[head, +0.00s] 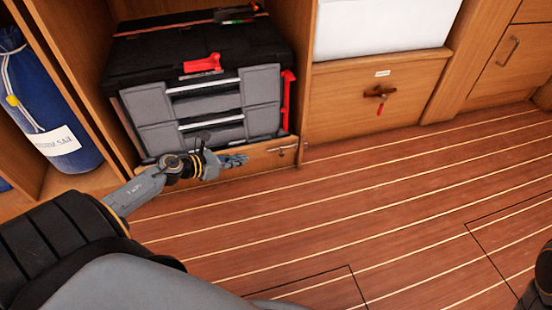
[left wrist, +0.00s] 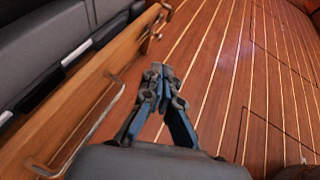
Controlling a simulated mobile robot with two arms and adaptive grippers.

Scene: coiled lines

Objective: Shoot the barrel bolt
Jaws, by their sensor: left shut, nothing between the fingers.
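A small metal fitting, which looks like the barrel bolt (head: 283,150), sits near the right end of the low wooden board (head: 262,158) across the bottom of the left locker. It also shows in the left wrist view (left wrist: 154,28), at the top on the board's far end; its exact bolt position is too small to tell. My left gripper (head: 245,159) is shut and empty in front of the board, to the left of the fitting and apart from it. In the left wrist view the gripper's fingers (left wrist: 161,72) are together over the floor. My right gripper is not in view.
A black and grey toolbox (head: 200,85) with red latches stands behind the board. A bent metal rail (left wrist: 85,130) runs along the board's face. A drawer with a brown turn handle (head: 379,93) is to the right. The planked floor (head: 380,200) is clear.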

